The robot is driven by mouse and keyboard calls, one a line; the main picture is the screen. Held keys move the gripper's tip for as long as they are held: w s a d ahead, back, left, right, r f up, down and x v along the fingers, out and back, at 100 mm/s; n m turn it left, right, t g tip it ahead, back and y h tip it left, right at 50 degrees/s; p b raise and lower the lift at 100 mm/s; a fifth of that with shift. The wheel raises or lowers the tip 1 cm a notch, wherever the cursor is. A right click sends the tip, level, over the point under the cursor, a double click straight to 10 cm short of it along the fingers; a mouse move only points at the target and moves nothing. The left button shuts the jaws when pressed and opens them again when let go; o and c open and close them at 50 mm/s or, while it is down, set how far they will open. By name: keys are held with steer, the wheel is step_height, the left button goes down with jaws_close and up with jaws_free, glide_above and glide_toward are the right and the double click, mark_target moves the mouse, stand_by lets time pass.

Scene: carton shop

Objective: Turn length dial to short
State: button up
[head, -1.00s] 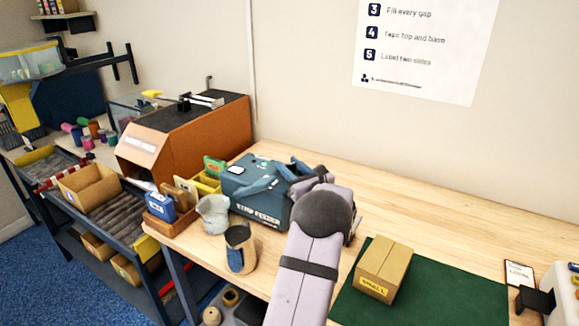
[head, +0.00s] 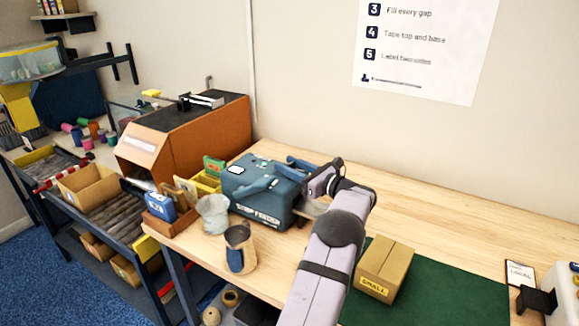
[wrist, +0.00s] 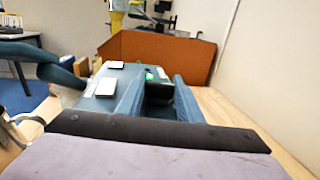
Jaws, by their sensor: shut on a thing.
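The teal strip feeder (head: 250,178) stands on the wooden bench, left of the middle in the head view. Its top (wrist: 105,98) fills the middle of the wrist view, with two pale labels or buttons and a small green light. A dark round knob, apparently the length dial (wrist: 160,92), sits between my two blue fingers. My gripper (wrist: 157,100) is shut on this dial. In the head view my gripper (head: 302,166) reaches over the feeder's right end, and the dial is hidden there. The dial's markings and setting cannot be read.
A small carton (head: 384,268) rests on the green mat (head: 450,300). The bench behind the mat is clear.

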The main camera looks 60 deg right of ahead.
steer(key=shift+n+y, duration=1)
steer(key=shift+y, duration=0.6)
steer(key=o, duration=1.1)
steer(key=shift+s+b, duration=0.9)
steer(key=shift+s, duration=2.8)
